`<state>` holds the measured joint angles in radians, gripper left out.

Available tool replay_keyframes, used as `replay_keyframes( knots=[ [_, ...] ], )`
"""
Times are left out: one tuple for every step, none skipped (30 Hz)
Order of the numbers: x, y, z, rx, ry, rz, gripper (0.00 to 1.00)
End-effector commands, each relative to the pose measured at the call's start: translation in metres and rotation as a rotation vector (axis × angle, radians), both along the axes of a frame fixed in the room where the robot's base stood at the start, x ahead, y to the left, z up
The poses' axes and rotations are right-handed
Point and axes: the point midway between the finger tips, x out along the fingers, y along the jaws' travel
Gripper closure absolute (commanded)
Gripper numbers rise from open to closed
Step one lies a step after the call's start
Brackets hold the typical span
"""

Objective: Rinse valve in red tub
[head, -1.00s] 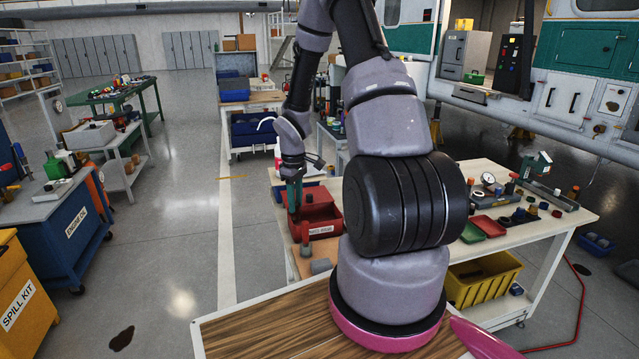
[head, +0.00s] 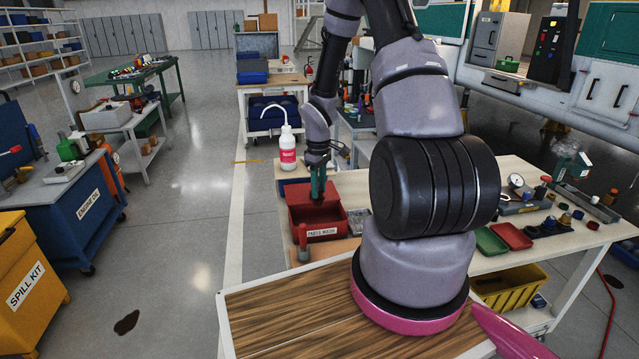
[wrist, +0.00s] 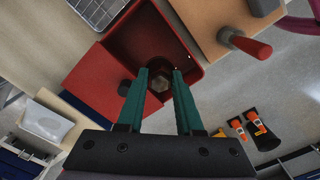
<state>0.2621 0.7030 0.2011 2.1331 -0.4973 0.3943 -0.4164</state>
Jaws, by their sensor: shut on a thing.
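The red tub (head: 321,231), labelled as a parts washer, stands on the near left end of the bench. My gripper (head: 317,190) points down into it. In the wrist view my gripper (wrist: 161,72) has its teal fingers on either side of a small brownish six-sided piece, which looks like the valve (wrist: 160,83). The fingers are shut on it, inside the walls of the tub (wrist: 183,35). Much of the valve is hidden in shadow and between the fingers, and it cannot be made out in the head view. I cannot tell whether it touches the tub floor.
A white squeeze bottle with a red label (head: 287,150) stands behind the tub. A red-handled tool (wrist: 245,45) is beside the tub. A wire basket (wrist: 97,10) lies on its other side. Green and red trays (head: 512,236) lie farther right.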

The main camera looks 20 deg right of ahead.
Motion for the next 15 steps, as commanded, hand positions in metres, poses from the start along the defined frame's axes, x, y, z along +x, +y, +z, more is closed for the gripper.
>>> replay_keyframes(
  knots=[
    [0.000, 0.000, -0.004, 0.000, 0.002, 0.000, 1.00],
    [0.000, 0.000, -0.007, 0.000, 0.002, 0.000, 1.00],
    [0.000, 0.000, -0.010, 0.000, 0.001, 0.000, 1.00],
    [0.000, 0.001, -0.013, 0.000, 0.001, 0.000, 1.00],
    [0.000, 0.001, -0.015, 0.000, 0.001, 0.001, 1.00],
    [0.000, 0.001, -0.018, 0.000, 0.001, 0.001, 1.00],
    [0.000, 0.001, -0.021, 0.000, 0.001, 0.001, 1.00],
    [0.000, 0.001, -0.023, 0.000, 0.001, 0.001, 1.00],
    [0.000, 0.001, -0.026, 0.000, 0.001, 0.001, 1.00],
    [0.000, 0.000, -0.029, 0.000, 0.001, 0.000, 1.00],
    [0.000, 0.000, -0.031, 0.000, 0.001, 0.000, 1.00],
    [0.000, 0.000, -0.034, 0.000, 0.001, -0.001, 1.00],
    [0.000, 0.000, -0.037, 0.000, 0.001, 0.000, 1.00],
    [0.000, 0.000, -0.039, 0.001, 0.001, 0.000, 1.00],
    [0.000, 0.001, -0.042, 0.001, 0.001, 0.000, 1.00]
  ],
)
